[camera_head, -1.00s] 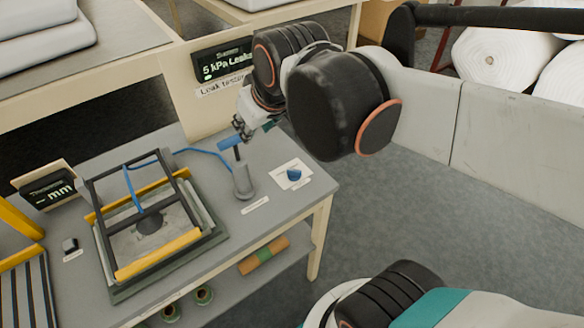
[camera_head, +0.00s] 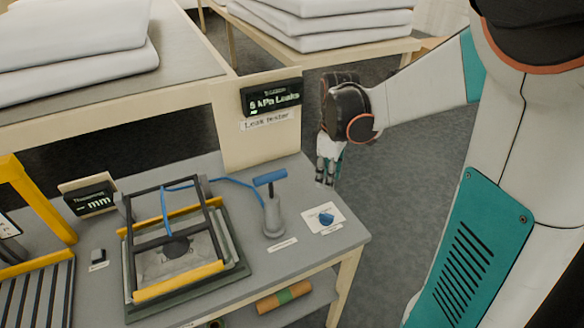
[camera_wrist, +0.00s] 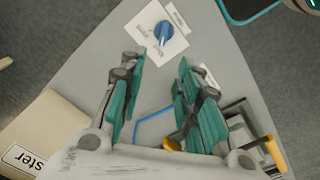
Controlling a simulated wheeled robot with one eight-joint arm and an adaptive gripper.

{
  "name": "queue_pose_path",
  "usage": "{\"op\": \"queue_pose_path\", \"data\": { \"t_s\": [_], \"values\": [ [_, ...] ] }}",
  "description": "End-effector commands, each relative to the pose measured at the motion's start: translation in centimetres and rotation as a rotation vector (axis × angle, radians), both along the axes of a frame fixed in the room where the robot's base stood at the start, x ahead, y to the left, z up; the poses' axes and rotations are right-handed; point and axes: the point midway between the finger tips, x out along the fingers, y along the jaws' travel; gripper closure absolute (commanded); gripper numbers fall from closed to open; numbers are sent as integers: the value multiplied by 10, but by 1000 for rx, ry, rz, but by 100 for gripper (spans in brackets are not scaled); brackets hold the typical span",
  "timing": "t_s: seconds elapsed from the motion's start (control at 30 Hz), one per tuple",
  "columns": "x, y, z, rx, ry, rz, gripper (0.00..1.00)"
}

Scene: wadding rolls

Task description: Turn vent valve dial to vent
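The vent valve dial (camera_head: 327,218) is a blue knob on a white labelled plate (camera_head: 313,215) at the table's right corner. In the wrist view the dial (camera_wrist: 163,32) lies ahead of the fingertips, its pale pointer mark facing down the picture.
A grey pump with a blue T-handle (camera_head: 270,178) stands left of the dial. A blue hose (camera_head: 232,181) runs to a frame with yellow bars (camera_head: 180,282). The leak tester display (camera_head: 271,97) stands behind, reading about 5 kPa. Free floor lies right of the table.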

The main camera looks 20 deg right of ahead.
Motion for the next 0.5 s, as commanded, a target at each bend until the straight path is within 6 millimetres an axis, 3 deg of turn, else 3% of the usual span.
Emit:
{"op": "queue_pose_path", "data": {
  "t_s": [0.27, 0.5],
  "values": [
    [-6, -5, -24, 11, 38, 36, 69],
    [-6, -5, -68, 10, 36, 35, 69]
  ]
}}
